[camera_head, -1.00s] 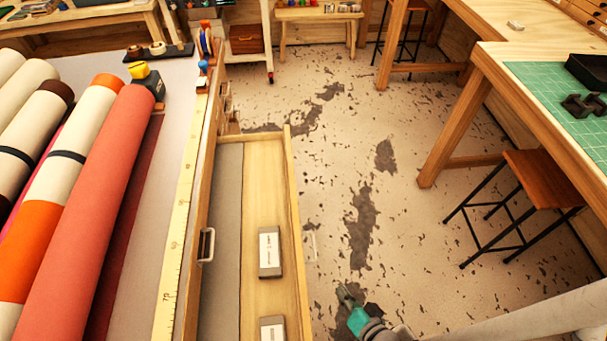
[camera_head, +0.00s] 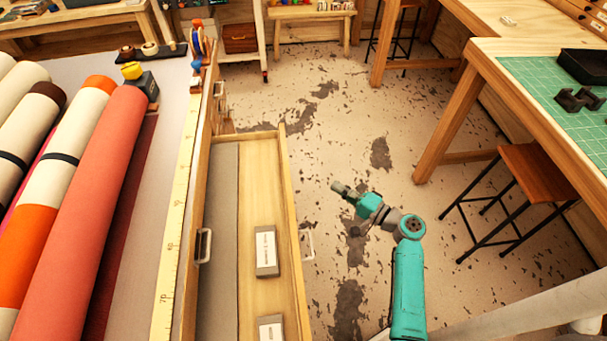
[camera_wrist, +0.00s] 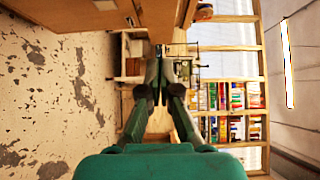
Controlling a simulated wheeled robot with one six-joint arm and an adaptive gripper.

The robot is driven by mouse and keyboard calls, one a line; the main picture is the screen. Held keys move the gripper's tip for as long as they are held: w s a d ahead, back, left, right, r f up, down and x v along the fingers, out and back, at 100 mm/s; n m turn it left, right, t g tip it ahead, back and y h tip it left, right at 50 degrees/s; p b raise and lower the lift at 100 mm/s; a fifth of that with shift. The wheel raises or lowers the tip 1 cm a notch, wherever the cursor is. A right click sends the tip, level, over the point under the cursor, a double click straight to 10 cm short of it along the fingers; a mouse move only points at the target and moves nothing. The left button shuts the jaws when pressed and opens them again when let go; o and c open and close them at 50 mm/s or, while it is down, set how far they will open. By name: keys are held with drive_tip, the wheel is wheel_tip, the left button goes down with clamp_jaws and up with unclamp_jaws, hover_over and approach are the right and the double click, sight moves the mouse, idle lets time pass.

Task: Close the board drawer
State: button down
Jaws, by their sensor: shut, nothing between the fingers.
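The board drawer (camera_head: 287,220) stands pulled out from the right side of the long work table in the head view. Its open top shows a grey strip and two small labelled boxes (camera_head: 266,250) inside. A pale handle (camera_head: 308,244) shows at its outer right face. My gripper (camera_head: 337,186) is to the right of the drawer, over the floor and apart from the drawer wall. In the wrist view my gripper (camera_wrist: 158,54) is shut and empty. A wooden panel (camera_wrist: 75,12) with a metal handle fills the top left there; it looks like the drawer front.
The work table carries several large rolls (camera_head: 85,190) and a yellow measuring strip (camera_head: 178,220). A stool (camera_head: 537,172) and a bench with a green mat (camera_head: 540,85) stand at the right. Shelves (camera_wrist: 225,97) show in the wrist view.

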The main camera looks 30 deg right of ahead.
drive_tip(key=s+a+x, duration=0.1)
drive_tip(key=a+x, duration=0.1)
drive_tip(key=x, duration=1)
drive_tip(key=shift+w+a, duration=0.35)
drive_tip(key=shift+a, duration=0.1)
